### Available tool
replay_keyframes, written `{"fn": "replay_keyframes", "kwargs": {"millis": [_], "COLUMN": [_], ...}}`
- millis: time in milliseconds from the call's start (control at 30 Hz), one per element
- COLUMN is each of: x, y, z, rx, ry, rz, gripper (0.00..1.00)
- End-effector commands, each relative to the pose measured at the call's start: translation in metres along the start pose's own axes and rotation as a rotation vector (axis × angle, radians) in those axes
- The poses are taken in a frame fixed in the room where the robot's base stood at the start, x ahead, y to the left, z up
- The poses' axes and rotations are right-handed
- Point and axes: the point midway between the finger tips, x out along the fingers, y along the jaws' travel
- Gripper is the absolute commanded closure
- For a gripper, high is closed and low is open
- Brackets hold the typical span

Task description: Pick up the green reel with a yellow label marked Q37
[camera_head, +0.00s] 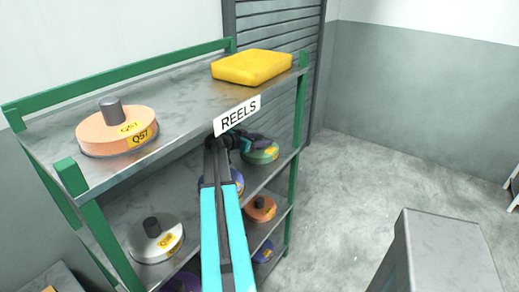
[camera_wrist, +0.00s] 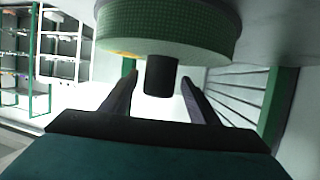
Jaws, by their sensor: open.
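The green reel (camera_head: 262,154) sits at the right end of the middle shelf in the head view, with a yellow label too small to read. My gripper (camera_head: 246,142) is at its left and upper side, partly covering it. In the wrist view the green reel (camera_wrist: 170,35) fills the top, its dark knob (camera_wrist: 160,78) pointing down in the picture. My open gripper fingers (camera_wrist: 160,88) stand to either side of the knob, with light gaps visible between. A sliver of yellow shows at the reel's edge; its marking is hidden.
The shelf rack (camera_head: 180,87) has a REELS sign (camera_head: 237,114). Its top holds an orange reel (camera_head: 110,132) marked Q57 and a yellow block (camera_head: 252,67). Lower shelves hold a white reel (camera_head: 155,243), an orange reel (camera_head: 260,209) and blue or purple reels.

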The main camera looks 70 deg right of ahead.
Motion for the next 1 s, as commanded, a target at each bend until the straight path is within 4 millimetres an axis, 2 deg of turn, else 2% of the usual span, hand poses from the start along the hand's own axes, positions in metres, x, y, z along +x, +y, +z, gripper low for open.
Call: {"fn": "replay_keyframes", "kwargs": {"millis": [200, 367, 967, 1000], "x": [0.023, 0.034, 0.035, 0.035], "y": [0.001, 0.001, 0.002, 0.002], "z": [-0.003, -0.002, -0.001, -0.001], "rx": [-0.001, 0.0, -0.001, -0.001], "ry": [-0.001, -0.001, 0.0, 0.0], "rz": [0.002, 0.0, 0.0, 0.0], "gripper": [0.45, 0.45, 0.45, 0.52]}}
